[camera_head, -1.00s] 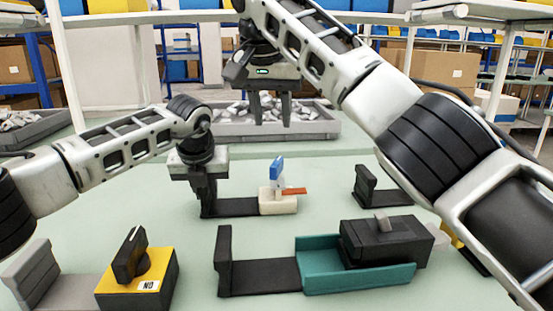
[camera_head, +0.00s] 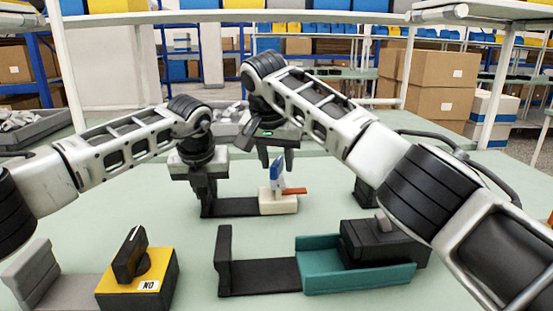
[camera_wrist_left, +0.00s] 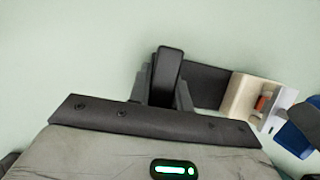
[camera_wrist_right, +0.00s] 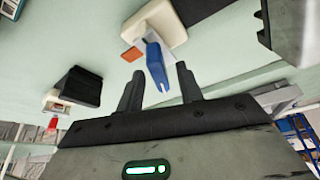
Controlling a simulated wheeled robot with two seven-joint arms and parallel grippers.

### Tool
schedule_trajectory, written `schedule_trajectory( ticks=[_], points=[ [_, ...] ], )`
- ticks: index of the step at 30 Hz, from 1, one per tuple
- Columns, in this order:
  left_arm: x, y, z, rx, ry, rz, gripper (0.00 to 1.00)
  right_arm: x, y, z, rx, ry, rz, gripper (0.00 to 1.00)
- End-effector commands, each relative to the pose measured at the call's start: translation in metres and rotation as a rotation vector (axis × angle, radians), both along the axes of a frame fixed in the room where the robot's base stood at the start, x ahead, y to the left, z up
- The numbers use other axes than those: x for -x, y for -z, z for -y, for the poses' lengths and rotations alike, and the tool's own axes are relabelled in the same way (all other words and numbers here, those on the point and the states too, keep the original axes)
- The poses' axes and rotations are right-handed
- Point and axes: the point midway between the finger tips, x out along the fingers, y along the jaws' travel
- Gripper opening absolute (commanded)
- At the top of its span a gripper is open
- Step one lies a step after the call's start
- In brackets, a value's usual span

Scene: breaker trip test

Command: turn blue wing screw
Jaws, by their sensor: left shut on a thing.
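The blue wing screw (camera_head: 278,175) stands up on a cream block (camera_head: 280,205) with an orange lever (camera_head: 294,191) at its side. The block sits at the right end of a black base with an upright black end plate (camera_wrist_left: 168,70). My left gripper (camera_head: 207,200) is shut on that end plate. My right gripper (camera_head: 277,162) is open and empty, pointing down over the wing. In the right wrist view, the blue wing (camera_wrist_right: 156,65) shows near and between the open fingertips (camera_wrist_right: 157,80); whether they touch it cannot be told.
A yellow box with a black knob (camera_head: 137,285) stands front left. A teal tray (camera_head: 358,278) with a black block (camera_head: 380,243) lies front right. A grey bin (camera_head: 225,118) stands behind my right gripper.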

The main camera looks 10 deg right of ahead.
Motion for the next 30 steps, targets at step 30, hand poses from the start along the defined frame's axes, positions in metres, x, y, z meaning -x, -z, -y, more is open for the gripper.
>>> schedule_trajectory(
  ticks=[30],
  points=[
    [-0.0002, -0.0007, 0.0003, 0.001, 0.000, 0.002, 0.00, 0.0007, 0.0001, 0.0021, -0.001, -0.394, 0.001, 0.00]
  ],
)
